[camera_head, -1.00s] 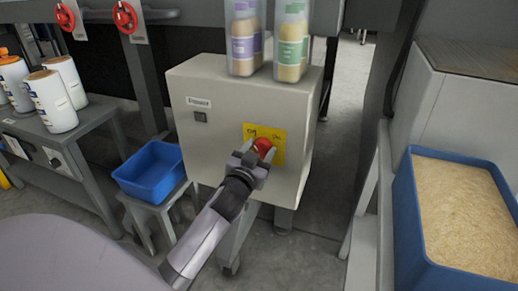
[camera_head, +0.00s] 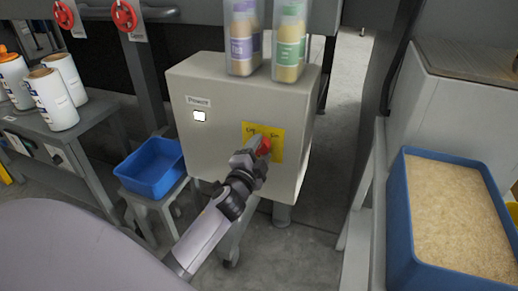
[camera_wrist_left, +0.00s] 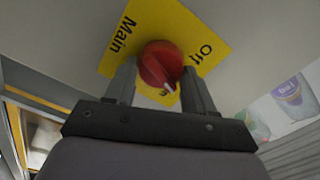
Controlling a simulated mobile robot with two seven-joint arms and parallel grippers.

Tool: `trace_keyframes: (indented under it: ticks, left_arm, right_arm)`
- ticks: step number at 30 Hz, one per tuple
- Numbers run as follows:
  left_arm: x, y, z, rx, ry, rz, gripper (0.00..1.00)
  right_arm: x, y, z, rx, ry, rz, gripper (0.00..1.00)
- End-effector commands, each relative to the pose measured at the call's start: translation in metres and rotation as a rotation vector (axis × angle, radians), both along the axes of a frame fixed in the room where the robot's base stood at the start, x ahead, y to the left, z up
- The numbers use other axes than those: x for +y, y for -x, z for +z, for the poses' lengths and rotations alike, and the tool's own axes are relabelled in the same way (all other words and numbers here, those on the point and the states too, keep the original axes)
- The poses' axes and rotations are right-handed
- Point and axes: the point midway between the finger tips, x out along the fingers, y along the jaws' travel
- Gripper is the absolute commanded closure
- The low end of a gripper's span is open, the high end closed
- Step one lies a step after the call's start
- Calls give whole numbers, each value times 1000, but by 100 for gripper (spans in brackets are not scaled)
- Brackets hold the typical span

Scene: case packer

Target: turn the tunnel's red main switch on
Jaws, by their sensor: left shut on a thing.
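The red main switch (camera_head: 265,146) is a round knob on a yellow plate (camera_head: 278,153) on the front of a beige box (camera_head: 225,93). My left gripper (camera_head: 257,153) is shut on the knob, and its wrist looks rolled. In the left wrist view the red knob (camera_wrist_left: 161,62) sits between the two fingers of the left gripper (camera_wrist_left: 160,82). Its white mark points down and slightly right, towards a label partly hidden by the knob. "Main" and "Off" show on the plate. My right gripper is not in view.
Two clear bottles with purple (camera_head: 243,38) and green (camera_head: 289,42) labels stand on the box. A blue bin (camera_head: 150,169) sits on a stool at left, near white bottles on a bench. A blue tray (camera_head: 398,215) of grain stands at right.

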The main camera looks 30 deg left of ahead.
Motion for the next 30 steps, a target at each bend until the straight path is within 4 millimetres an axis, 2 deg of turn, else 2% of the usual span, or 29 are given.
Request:
trace_keyframes:
  ticks: [6,15,30]
  left_arm:
    - [0,0,-1,46,-182,-1,77]
    - [-1,0,-2,87,-353,-1,77]
    - [0,0,-3,106,-431,-1,77]
  right_arm:
    - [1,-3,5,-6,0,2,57]
    - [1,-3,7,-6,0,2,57]
    - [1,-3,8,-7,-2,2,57]
